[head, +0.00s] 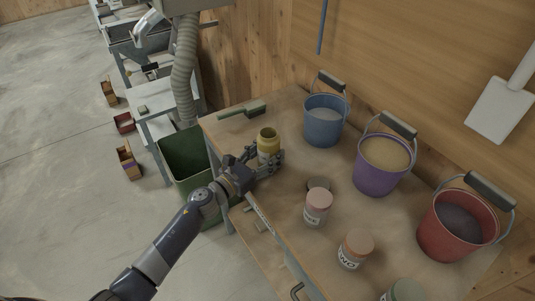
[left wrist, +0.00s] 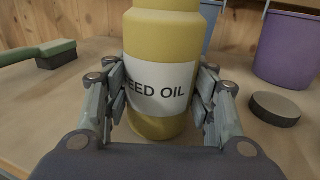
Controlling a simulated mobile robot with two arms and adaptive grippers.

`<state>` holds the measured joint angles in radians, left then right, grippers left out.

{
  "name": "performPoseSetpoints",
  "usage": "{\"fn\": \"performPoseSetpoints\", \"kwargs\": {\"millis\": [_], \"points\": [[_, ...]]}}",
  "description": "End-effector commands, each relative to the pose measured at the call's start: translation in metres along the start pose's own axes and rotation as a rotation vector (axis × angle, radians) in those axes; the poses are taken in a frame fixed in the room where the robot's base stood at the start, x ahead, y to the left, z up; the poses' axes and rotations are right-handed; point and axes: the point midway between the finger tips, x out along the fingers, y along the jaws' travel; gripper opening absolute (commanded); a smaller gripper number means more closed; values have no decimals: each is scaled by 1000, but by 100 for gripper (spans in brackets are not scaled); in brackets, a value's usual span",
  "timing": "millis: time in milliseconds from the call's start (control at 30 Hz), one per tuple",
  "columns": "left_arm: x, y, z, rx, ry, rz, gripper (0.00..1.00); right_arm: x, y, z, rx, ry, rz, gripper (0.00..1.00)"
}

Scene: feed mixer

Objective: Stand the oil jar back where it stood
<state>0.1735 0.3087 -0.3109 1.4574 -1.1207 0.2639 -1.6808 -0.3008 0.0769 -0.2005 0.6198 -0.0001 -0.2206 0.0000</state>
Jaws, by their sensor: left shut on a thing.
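The oil jar (head: 268,141) is yellow, upright and without a lid in the head view. In the left wrist view the oil jar (left wrist: 165,50) shows a white label ending in "EED OIL". My left gripper (head: 266,162) is shut on it, with fingers on both sides of the label; the left wrist view shows the fingers (left wrist: 163,100) as well. The jar is over the table near its left end; I cannot tell whether its base touches the top. A dark round lid (head: 318,184) lies on the table to the right, also in the left wrist view (left wrist: 275,109). My right gripper is out of view.
The wooden table (head: 290,215) holds a blue bucket (head: 324,124), a purple bucket (head: 379,167), a red bucket (head: 452,228), a pink-lidded jar (head: 318,208), an orange-lidded jar (head: 356,250) and a green brush (head: 243,110). A green bin (head: 184,165) stands beside the table's left end.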

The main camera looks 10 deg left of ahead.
Motion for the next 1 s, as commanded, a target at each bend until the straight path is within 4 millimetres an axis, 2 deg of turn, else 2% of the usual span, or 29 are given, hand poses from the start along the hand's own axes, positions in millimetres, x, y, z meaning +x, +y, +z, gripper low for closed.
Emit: {"fn": "performPoseSetpoints", "kwargs": {"millis": [100, 133, 200, 667, 867, 1000], "points": [[0, 0, -4, 1, 0, 0, 20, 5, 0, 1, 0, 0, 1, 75], [0, 0, -3, 1, 0, 0, 58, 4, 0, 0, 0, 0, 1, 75], [0, 0, -2, 1, 0, 0, 72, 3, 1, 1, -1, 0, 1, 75], [0, 0, 3, 0, 0, 0, 72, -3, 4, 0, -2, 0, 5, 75], [-34, 0, -3, 2, 3, 0, 72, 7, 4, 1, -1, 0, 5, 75], [-65, 0, -4, 1, 3, -1, 72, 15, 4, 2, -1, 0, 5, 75]]}}
